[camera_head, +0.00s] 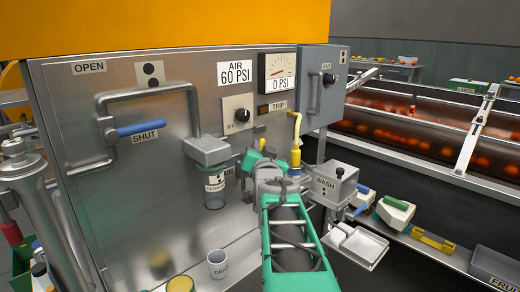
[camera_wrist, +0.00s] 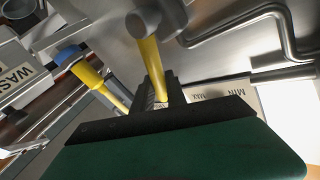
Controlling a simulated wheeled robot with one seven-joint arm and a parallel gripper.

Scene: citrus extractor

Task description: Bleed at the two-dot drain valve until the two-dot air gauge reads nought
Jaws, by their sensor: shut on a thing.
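The dial gauge (camera_head: 277,72) is on the upper panel, beside an AIR 60 PSI plate (camera_head: 235,74). The plate under its dial reads 0 PSI; its needle is too small to read surely. My gripper (camera_head: 260,160) is at the panel right of the clear bowl (camera_head: 214,190), which has a dotted label. In the wrist view my gripper (camera_wrist: 158,97) is shut on a yellow lever (camera_wrist: 150,62) that hangs from a grey hub. The lever's gripped end is hidden by the jaws, and the head view hardly shows it. Whether it carries two dots cannot be seen.
A blue-handled valve (camera_head: 140,130) stands by a SHUT label, under a two-dot plate (camera_head: 150,73). Right of my gripper are another yellow fitting (camera_head: 295,150) and a WASH box (camera_head: 335,182). A cup (camera_head: 217,264) stands below the bowl. A grey cabinet (camera_head: 322,90) juts out at right.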

